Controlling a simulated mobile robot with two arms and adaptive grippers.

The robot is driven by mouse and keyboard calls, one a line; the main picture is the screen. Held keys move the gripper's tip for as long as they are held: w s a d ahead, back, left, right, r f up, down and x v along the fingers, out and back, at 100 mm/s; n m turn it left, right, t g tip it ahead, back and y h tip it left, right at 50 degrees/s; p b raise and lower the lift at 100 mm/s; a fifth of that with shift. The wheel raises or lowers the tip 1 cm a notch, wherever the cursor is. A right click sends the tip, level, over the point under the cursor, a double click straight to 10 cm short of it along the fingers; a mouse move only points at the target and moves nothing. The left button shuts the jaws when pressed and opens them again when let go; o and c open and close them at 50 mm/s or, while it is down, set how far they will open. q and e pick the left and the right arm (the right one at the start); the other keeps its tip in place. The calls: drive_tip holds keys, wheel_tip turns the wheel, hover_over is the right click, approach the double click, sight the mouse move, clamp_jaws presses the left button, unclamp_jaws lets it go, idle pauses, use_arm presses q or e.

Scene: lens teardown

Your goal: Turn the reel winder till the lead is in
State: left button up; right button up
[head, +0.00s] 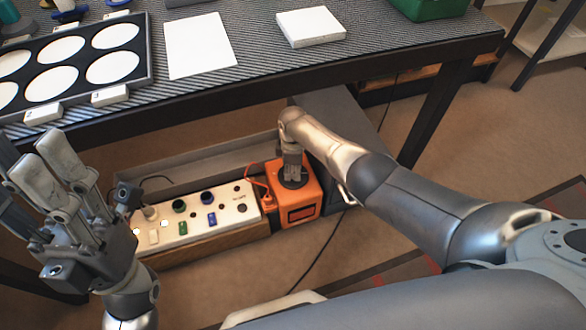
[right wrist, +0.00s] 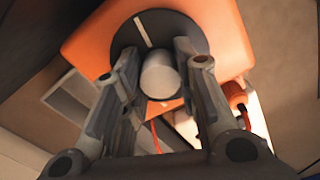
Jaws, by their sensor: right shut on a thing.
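The reel winder is an orange box (head: 309,194) under the table, with a dark disc on top. In the right wrist view the dark disc (right wrist: 196,30) carries a white mark line and a pale round knob (right wrist: 160,77). My right gripper (head: 291,172) points down over the box, its fingers on both sides of the knob and shut on it. A thin orange-red lead (head: 250,170) loops beside the box's left side, near an orange plug-like part (head: 267,201). My left gripper (head: 62,165) is at the left, open and empty, away from the winder.
A white control panel (head: 225,214) with knobs and switches stands left of the winder. The table (head: 250,75) above holds a tray of white discs (head: 147,75), a white sheet (head: 198,45) and a white box (head: 310,27). A dark cable (head: 318,254) runs over the floor.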

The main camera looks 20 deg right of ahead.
sight(293, 169)
drive_tip(key=o, duration=1.1)
drive_tip(key=shift+c, duration=0.2)
drive_tip(key=shift+r, duration=0.15)
wheel_tip(293, 169, up, 12)
idle(0.4)
